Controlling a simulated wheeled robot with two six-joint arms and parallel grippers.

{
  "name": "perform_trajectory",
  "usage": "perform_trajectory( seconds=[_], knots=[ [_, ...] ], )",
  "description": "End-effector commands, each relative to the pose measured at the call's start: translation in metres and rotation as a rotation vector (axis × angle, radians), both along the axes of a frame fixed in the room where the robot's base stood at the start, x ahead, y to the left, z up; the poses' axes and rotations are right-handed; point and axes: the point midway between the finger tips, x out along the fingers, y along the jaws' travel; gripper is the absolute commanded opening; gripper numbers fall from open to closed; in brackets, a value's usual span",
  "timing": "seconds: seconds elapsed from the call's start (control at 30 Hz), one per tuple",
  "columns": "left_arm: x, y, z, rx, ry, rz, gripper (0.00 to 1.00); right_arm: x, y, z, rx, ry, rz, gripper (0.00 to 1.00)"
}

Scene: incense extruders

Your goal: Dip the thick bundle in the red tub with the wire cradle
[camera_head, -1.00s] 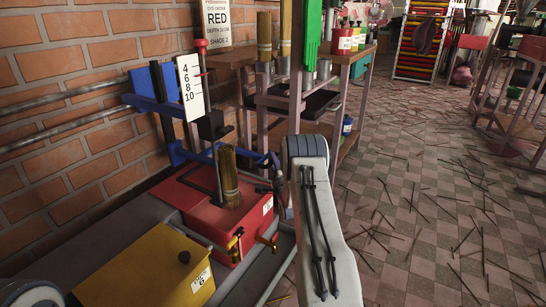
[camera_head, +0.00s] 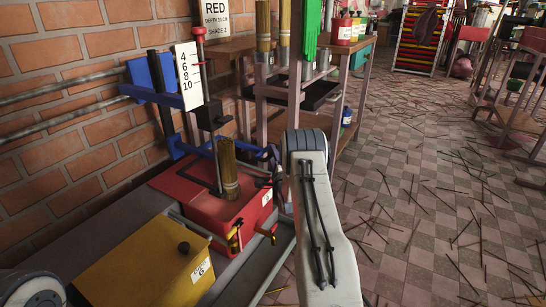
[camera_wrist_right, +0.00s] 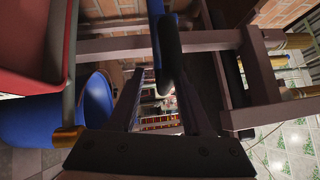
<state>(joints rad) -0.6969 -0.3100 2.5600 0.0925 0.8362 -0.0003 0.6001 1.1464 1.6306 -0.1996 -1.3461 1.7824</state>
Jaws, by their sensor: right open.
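The red tub (camera_head: 190,207) stands on a bench by the brick wall. The thick brown bundle (camera_head: 228,168) stands upright at its lid, beside a thin vertical rod; its lower end is hard to make out. I cannot clearly pick out the wire cradle. My right gripper (camera_head: 268,165) is open, just right of the bundle and above the tub's right side, partly hidden by my arm. In the right wrist view, its dark fingers (camera_wrist_right: 163,95) are spread, with a dark blue-black bar in front of them. The red tub (camera_wrist_right: 32,45) shows at the left there. My left gripper is out of view.
A yellow tub (camera_head: 140,262) stands nearer on the bench. A blue slide with a white depth scale (camera_head: 188,78) rises behind the red tub. A wooden rack (camera_head: 262,85) with more bundles stands beyond. Sticks litter the tiled floor (camera_head: 420,200) at right.

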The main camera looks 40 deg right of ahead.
Motion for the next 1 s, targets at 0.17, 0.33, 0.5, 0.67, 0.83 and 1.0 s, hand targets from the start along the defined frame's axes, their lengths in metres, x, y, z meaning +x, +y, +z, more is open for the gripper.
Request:
perform_trajectory(
  seconds=[0.17, 0.33, 0.5, 0.67, 0.83, 1.0],
  knots=[
    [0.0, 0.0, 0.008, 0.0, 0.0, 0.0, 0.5, -0.008, 0.004, 0.001, 0.0, 0.001, 0.0, 0.49],
    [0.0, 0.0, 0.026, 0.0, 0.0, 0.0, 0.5, -0.036, 0.015, -0.001, 0.004, 0.004, 0.0, 0.49],
    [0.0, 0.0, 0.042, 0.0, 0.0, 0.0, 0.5, -0.068, 0.028, -0.007, 0.004, 0.004, -0.002, 0.49],
    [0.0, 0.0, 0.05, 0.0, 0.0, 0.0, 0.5, -0.088, 0.037, -0.012, 0.002, 0.004, -0.001, 0.49],
    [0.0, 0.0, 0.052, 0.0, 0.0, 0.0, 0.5, -0.096, 0.04, -0.014, 0.001, 0.001, -0.002, 0.49],
    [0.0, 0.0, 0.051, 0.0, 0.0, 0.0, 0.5, -0.097, 0.04, -0.014, 0.0, 0.0, -0.001, 0.49]
  ],
)
